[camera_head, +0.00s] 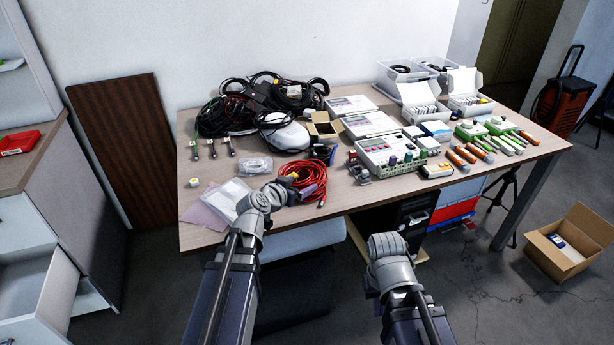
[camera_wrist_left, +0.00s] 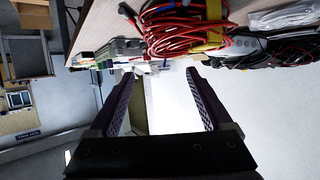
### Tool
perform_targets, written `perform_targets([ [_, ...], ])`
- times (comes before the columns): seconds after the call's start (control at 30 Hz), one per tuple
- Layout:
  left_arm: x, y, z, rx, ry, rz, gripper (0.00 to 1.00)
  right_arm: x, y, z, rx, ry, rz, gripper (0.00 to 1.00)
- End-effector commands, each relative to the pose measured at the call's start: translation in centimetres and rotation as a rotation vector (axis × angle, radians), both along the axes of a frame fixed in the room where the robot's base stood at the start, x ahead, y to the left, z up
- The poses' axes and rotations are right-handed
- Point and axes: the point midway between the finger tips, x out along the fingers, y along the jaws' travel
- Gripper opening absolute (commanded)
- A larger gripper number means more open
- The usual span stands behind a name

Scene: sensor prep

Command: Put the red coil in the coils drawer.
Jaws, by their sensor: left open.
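The red coil (camera_head: 308,176) lies near the table's front edge, a bundle of red cable with a yellow band. It also shows at the top of the left wrist view (camera_wrist_left: 178,34). My left gripper (camera_head: 300,194) is at the coil's near side, partly hidden by its own wrist. In the left wrist view its fingers (camera_wrist_left: 160,82) are apart with nothing held between them; the coil appears beyond the tips. An open drawer (camera_head: 42,292) juts from the cabinet at the lower left; no label is readable. My right arm's wrist shows, but its gripper is hidden.
The table (camera_head: 345,205) is crowded with black cables (camera_head: 265,95), instruments (camera_head: 388,155), and white boxes (camera_head: 418,95). A clear bag (camera_head: 228,196) lies left of my left wrist. A red tray (camera_head: 20,142) sits on the cabinet. A cardboard box (camera_head: 570,243) stands on the floor.

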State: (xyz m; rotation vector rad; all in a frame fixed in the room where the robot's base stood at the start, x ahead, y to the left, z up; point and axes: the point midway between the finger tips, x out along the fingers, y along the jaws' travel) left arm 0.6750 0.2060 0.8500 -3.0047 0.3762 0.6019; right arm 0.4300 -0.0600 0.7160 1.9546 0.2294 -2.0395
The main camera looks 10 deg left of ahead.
Motion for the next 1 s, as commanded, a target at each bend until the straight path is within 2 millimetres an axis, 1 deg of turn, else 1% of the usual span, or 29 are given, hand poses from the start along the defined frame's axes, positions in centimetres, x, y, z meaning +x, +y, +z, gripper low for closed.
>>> perform_targets([
  [0.03,-0.8,0.1,0.5,-0.001,0.0,0.0,0.83,0.0,0.0,0.5,0.0,0.0,0.0,0.0],
  [0.17,-1.6,0.3,0.7,0.001,0.001,-0.001,0.83,0.0,0.0,0.7,0.0,0.0,0.0,0.0],
  [0.5,-1.8,0.3,0.7,0.0,0.004,-0.005,0.83,0.0,0.0,0.8,0.0,0.0,0.0,0.0],
  [0.57,-2.1,-0.8,0.2,-0.002,0.028,-0.026,0.83,0.0,0.0,0.8,0.0,0.0,0.0,0.0],
  [0.63,-2.9,-3.4,-1.1,-0.002,0.099,-0.085,0.83,0.0,0.0,0.8,0.0,0.0,0.0,0.0],
  [0.67,-3.6,-5.0,-2.0,0.001,0.146,-0.118,0.83,0.0,0.0,0.8,0.0,0.0,0.0,0.0],
  [0.7,-4.8,-7.4,-3.4,0.005,0.229,-0.166,0.83,0.0,0.0,0.8,0.0,0.0,0.0,0.0],
  [0.73,-6.1,-9.2,-4.6,0.016,0.302,-0.201,0.83,0.0,0.0,0.8,0.0,0.0,0.0,0.0],
  [0.77,-7.5,-10.8,-5.9,0.03,0.382,-0.231,0.83,0.0,0.0,0.8,0.0,0.0,0.0,0.0],
  [0.8,-9.5,-12.7,-7.5,0.055,0.489,-0.258,0.83,0.0,0.0,0.8,0.0,0.0,0.0,0.0],
  [0.87,-12.6,-14.5,-9.5,0.106,0.645,-0.272,0.83,0.0,0.0,0.8,0.0,0.0,0.0,0.0],
  [0.9,-14.7,-15.3,-10.6,0.146,0.74,-0.266,0.83,0.0,0.0,0.8,0.0,0.0,0.0,0.0],
  [1.0,-19.0,-15.8,-12.2,0.252,0.938,-0.206,0.83,0.0,0.0,0.8,0.0,0.0,0.0,0.0],
])
